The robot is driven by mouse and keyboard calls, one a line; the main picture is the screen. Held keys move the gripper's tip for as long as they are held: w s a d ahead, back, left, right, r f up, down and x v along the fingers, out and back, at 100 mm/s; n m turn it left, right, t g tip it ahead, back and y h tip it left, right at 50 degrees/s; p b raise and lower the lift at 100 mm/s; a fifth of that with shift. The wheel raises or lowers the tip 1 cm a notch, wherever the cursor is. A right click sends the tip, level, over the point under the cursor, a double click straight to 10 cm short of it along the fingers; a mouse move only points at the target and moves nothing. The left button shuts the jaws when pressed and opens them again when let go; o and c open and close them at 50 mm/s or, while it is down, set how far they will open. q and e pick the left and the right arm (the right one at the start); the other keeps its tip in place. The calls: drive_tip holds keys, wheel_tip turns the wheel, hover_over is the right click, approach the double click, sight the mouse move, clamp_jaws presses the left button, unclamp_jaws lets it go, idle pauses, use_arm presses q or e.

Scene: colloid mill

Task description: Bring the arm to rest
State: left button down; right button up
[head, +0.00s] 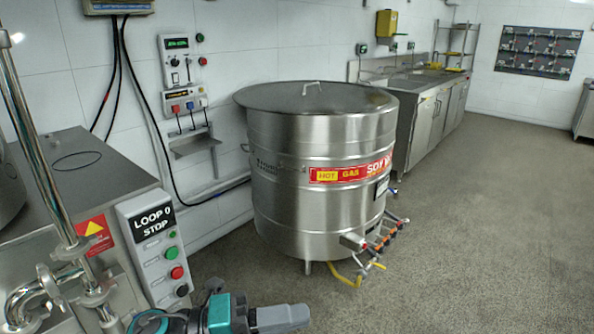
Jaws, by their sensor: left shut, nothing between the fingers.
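My left gripper (281,317) shows at the bottom edge of the head view, with grey fingers and a teal and dark body behind them. It is shut and empty, pointing to the right. It is in front of the control box (157,250) marked LOOP 0 STOP and below the large steel vat (290,215) in the picture. It appears apart from both. Most of the left arm is cut off by the lower edge. My right gripper is not in view.
The steel machine (75,200) with its upright pipe (38,150) stands close at the left. The vat has valves and a yellow hose (345,278) low on its front. A steel counter (425,115) runs behind it. The floor (480,240) at the right is clear.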

use_arm(q)
drive_tip(key=w+a+f+n+t+y, duration=0.1)
drive_tip(key=a+f+n+t+y, duration=0.5)
drive_tip(key=n, duration=0.5)
drive_tip(key=w+a+f+n+t+y, duration=0.1)
drive_tip(key=a+f+n+t+y, duration=0.2)
drive_tip(key=n+t, duration=0.65)
drive_tip(key=s+a+f+n+g+y, duration=0.3)
drive_tip(key=s+f+n+g, duration=0.1)
drive_tip(key=s+f+n, duration=0.1)
drive_tip(key=s+a+f+n+g+y, duration=0.3)
drive_tip(key=s+f+n, duration=0.3)
drive_tip(key=f, duration=0.3)
drive_tip(key=shift+a+n+g+y, duration=0.35)
drive_tip(key=shift+a+n+y, duration=0.2)
drive_tip(key=shift+a+y, duration=0.2)
drive_tip(key=shift+w, duration=0.1)
